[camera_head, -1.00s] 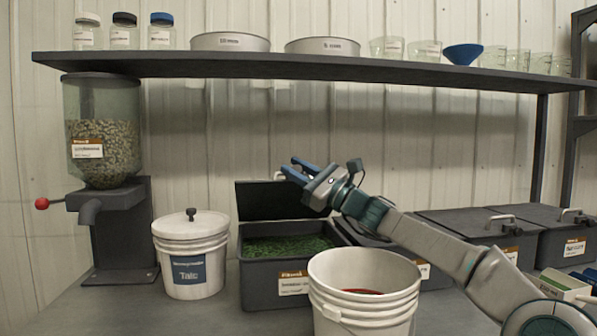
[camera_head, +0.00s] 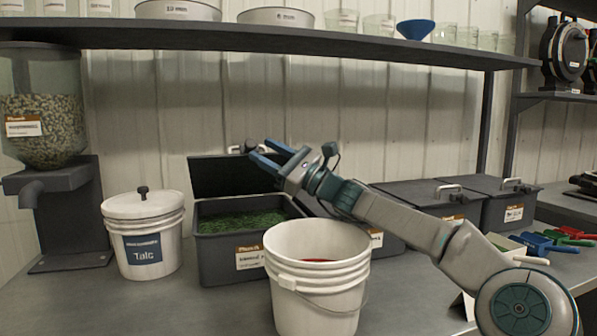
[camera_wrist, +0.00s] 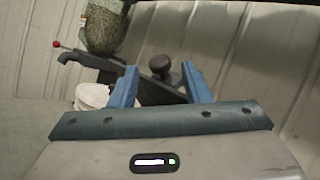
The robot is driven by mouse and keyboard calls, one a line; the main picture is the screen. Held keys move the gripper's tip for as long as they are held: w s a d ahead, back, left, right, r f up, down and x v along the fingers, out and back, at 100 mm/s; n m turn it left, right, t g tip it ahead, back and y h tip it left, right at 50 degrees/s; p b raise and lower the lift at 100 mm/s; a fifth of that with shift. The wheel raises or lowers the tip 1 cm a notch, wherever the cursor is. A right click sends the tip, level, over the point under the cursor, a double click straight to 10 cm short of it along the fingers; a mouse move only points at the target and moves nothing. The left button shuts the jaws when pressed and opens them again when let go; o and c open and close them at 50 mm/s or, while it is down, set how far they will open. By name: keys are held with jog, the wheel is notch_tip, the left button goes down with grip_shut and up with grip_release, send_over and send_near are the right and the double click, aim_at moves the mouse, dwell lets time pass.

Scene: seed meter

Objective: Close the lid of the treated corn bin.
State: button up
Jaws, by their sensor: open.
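A dark grey bin (camera_head: 222,262) with green contents (camera_head: 240,222) stands on the bench with its lid (camera_head: 222,178) raised upright at the back. I cannot read its label (camera_head: 250,257) for certain; it is the only bin I see open. My gripper (camera_head: 259,151) is open at the lid's top edge, close to the handle.
A white bucket (camera_head: 318,285) with red contents stands in front, below my arm. A lidded talc pail (camera_head: 145,232) stands left of the bin. Closed dark bins (camera_head: 420,192) stand to the right. A shelf (camera_head: 250,37) runs above, over a hopper (camera_head: 45,125) at left.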

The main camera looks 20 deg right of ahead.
jog(key=v, duration=0.9)
